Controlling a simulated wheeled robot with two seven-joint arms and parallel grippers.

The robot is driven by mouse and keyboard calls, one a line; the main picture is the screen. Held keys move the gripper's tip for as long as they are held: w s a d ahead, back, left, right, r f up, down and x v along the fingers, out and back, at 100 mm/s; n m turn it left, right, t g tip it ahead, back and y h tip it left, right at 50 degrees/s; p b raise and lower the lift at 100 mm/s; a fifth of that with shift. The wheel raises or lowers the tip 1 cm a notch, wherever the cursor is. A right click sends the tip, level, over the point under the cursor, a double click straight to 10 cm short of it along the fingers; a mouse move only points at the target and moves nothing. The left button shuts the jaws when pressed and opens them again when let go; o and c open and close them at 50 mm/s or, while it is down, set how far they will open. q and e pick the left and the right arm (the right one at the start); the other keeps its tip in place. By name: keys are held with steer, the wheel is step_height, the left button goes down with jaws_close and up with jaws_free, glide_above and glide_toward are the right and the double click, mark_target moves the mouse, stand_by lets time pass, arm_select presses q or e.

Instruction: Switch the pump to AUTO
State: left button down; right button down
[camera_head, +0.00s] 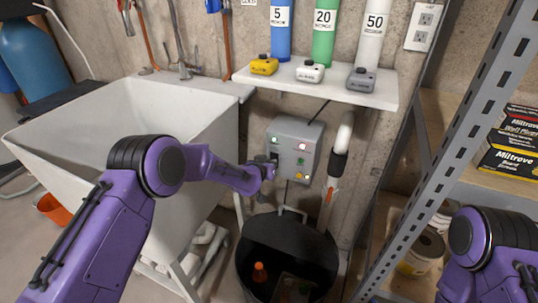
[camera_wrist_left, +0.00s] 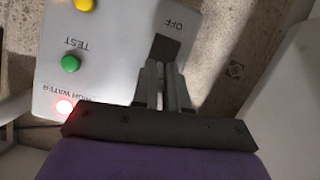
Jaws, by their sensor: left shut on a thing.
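The grey pump control box (camera_head: 300,130) is on the wall above the black sump basin. It also shows upside down in the left wrist view (camera_wrist_left: 110,35), with OFF, TEST and HIGH WATER lettering. A dark square switch area (camera_wrist_left: 167,48) lies beside the OFF label. My left gripper (camera_wrist_left: 163,72) has its fingers close together at the edge of this dark area, shut on the switch; the fingers hide the grip itself. In the head view the left gripper (camera_head: 270,163) is at the box's left side. The AUTO label is not readable. My right gripper is out of view.
A red lamp (camera_wrist_left: 64,107) glows by HIGH WATER, near a green button (camera_wrist_left: 70,63). A white sink (camera_head: 190,120) stands left. A shelf (camera_head: 330,90) with coloured pipes is above. The black basin (camera_head: 285,235) is below, a metal rack (camera_head: 455,130) at right.

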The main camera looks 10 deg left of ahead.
arm_select(q)
steer(key=shift+w+r+g, duration=0.1)
steer(key=shift+r+g, duration=0.05)
steer(key=shift+g, duration=0.25)
steer(key=c, duration=1.1)
jaws_free()
steer(key=shift+c, duration=0.2)
steer(key=p+v, duration=0.1)
steer(key=v, duration=0.9)
steer(key=shift+s+r, duration=0.2)
steer(key=shift+s, duration=0.05)
